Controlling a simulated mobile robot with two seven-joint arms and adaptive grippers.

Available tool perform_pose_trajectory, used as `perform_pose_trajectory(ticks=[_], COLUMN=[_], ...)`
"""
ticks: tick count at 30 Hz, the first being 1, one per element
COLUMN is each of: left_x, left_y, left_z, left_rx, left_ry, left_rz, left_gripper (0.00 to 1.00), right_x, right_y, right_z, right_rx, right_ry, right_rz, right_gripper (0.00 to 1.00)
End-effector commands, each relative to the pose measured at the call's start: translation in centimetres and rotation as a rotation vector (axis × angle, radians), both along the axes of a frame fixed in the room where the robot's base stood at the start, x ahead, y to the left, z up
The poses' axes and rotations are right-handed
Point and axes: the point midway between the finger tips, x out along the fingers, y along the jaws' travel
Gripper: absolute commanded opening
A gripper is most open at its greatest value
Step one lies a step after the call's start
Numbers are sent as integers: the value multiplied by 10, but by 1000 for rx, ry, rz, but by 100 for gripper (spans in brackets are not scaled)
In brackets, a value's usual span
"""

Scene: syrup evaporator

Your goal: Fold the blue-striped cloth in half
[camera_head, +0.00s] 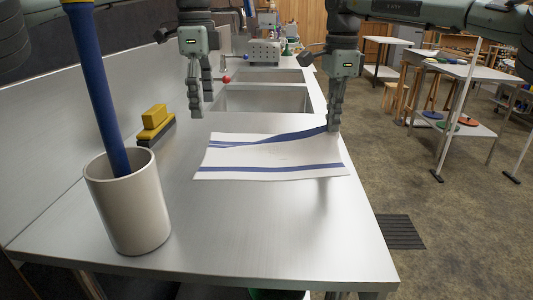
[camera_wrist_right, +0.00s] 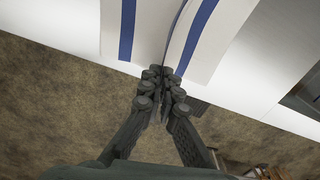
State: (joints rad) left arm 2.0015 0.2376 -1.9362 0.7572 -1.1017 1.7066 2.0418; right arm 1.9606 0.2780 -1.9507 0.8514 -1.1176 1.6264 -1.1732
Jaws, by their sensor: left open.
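The blue-striped cloth (camera_head: 265,160) is white with blue bands and lies on the steel counter. Its far right corner is raised a little at my right gripper (camera_head: 333,127), and its far edge slants up toward that corner. In the right wrist view the right fingers (camera_wrist_right: 164,76) are closed together at the cloth's edge, and the cloth (camera_wrist_right: 148,30) rises in a ridge between its two blue stripes there. My left gripper (camera_head: 203,107) is open and empty, above the counter beyond the cloth's far left corner, apart from it.
A white cup (camera_head: 127,210) holding a blue-handled tool (camera_head: 98,90) stands at the front left of the counter (camera_head: 240,240). A yellow-topped brush (camera_head: 154,122) lies left of the cloth. Sinks (camera_head: 265,102) lie beyond. The counter in front of the cloth is clear.

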Motion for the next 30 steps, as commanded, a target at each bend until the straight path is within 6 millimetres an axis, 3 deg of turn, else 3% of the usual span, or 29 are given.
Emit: perform_pose_trajectory(ticks=[5,18,30], left_x=[0,1,0], left_y=[0,0,0], left_z=[6,67,81], left_rx=[0,0,0], left_ry=[-2,-3,0], left_rz=[0,2,0], left_gripper=[83,83,83], right_x=[0,0,0], right_y=[0,0,0], right_z=[0,0,0], right_rx=[0,0,0], right_ry=[1,1,1], right_rz=[0,0,0], right_gripper=[0,0,0])
